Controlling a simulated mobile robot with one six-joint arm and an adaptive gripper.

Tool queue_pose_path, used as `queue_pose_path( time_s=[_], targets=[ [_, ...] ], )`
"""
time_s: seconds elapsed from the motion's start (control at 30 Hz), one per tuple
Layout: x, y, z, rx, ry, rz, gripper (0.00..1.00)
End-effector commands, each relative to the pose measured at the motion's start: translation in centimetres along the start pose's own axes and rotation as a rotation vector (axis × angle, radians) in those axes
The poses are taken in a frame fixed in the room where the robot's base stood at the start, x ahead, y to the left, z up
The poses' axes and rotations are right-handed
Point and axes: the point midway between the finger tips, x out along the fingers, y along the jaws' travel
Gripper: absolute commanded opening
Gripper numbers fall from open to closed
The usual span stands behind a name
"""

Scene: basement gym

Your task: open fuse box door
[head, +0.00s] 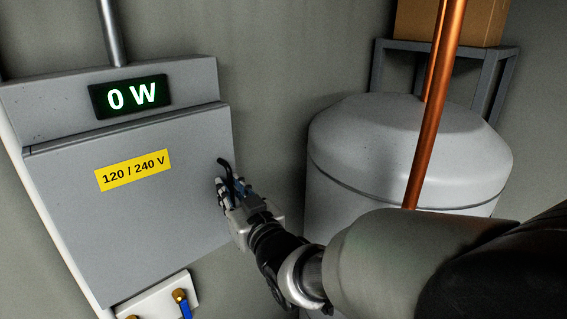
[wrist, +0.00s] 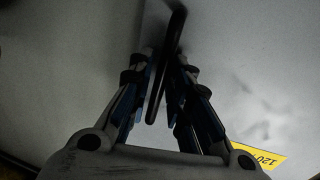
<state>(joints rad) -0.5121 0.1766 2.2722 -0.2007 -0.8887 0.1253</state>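The grey fuse box (head: 198,77) hangs on the wall at the left of the head view. Its door (head: 130,225) lies flat against the box and looks shut. A black curved handle (head: 227,172) sits near the door's right edge. My gripper (head: 228,188) is at this handle, coming from the lower right. In the wrist view the handle (wrist: 178,25) runs between the two fingers (wrist: 164,75), which close in on it from both sides. The fingers partly hide its lower part in the head view.
A yellow voltage label (head: 133,170) is on the door, and a lit display (head: 130,96) is above it. A large grey tank (head: 400,150) and a copper pipe (head: 435,105) stand to the right. A valve panel (head: 160,297) is below the box.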

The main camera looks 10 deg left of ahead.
Motion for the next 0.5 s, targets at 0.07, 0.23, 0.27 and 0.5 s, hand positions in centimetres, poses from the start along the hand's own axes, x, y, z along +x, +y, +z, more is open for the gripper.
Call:
queue_pose_path(
  time_s=[0.07,0.23,0.27,0.5],
  targets=[
    [0.09,-0.01,0.01,0.0,0.0,0.0,0.18],
    [0.06,0.0,0.02,0.0,-0.001,0.0,0.17],
    [0.05,0.0,0.02,0.0,-0.001,0.0,0.15],
    [0.03,0.01,0.01,0.0,-0.001,0.0,0.0]
  ],
)
